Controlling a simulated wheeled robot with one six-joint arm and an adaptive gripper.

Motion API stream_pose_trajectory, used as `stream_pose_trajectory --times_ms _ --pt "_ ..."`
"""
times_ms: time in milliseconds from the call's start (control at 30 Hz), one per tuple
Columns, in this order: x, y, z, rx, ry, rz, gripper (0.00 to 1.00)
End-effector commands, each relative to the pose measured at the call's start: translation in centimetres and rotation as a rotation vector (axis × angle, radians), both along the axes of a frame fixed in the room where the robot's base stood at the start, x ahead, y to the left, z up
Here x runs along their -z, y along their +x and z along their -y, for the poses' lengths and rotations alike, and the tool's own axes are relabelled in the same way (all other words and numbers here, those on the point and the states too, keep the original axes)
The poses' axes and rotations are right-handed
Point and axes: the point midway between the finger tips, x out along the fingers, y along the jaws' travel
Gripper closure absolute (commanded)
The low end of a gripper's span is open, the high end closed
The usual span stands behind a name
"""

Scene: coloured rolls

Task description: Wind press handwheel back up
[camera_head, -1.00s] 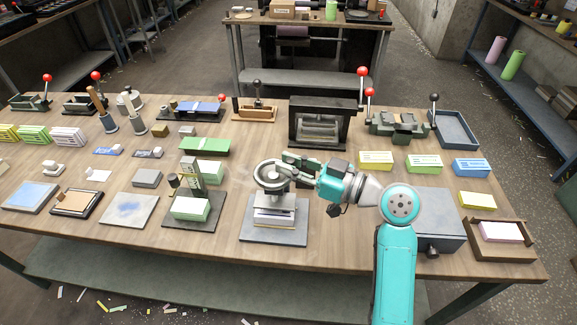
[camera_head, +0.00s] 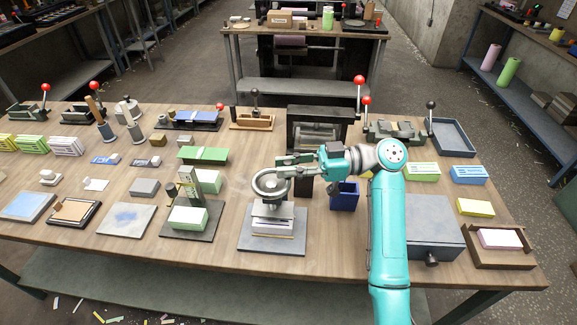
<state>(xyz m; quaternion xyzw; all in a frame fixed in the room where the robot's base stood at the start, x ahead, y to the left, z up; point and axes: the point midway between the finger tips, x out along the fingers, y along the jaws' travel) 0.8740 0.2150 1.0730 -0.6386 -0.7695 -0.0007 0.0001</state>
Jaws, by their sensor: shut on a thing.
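The press handwheel (camera_head: 257,190) is a grey ring on top of a small press. The press stands on a flat grey base plate (camera_head: 258,243) near the front middle of the table, with a pale stack of sheets (camera_head: 271,227) under its head. My gripper (camera_head: 285,168) reaches in from the right and is shut on the far right part of the handwheel rim. The fingers hide that part of the rim, so the exact contact is hard to see.
A green-topped block stand (camera_head: 187,222) is close to the left of the press. A blue bin (camera_head: 344,197) stands to the right, under my arm. A dark framed machine (camera_head: 317,112) is behind. A grey box (camera_head: 425,225) sits at the right front.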

Motion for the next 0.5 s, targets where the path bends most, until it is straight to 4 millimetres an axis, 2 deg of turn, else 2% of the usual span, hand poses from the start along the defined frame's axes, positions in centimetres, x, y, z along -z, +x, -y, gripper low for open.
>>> stream_pose_trajectory --times_ms 367,400,500 --pt "0.23 -0.04 -0.1 -0.006 -0.004 -0.002 1.0" --pt "0.23 -0.04 -0.11 -0.006 -0.004 -0.003 0.76" --pt "0.21 -0.04 -0.1 -0.005 -0.004 -0.002 0.55"
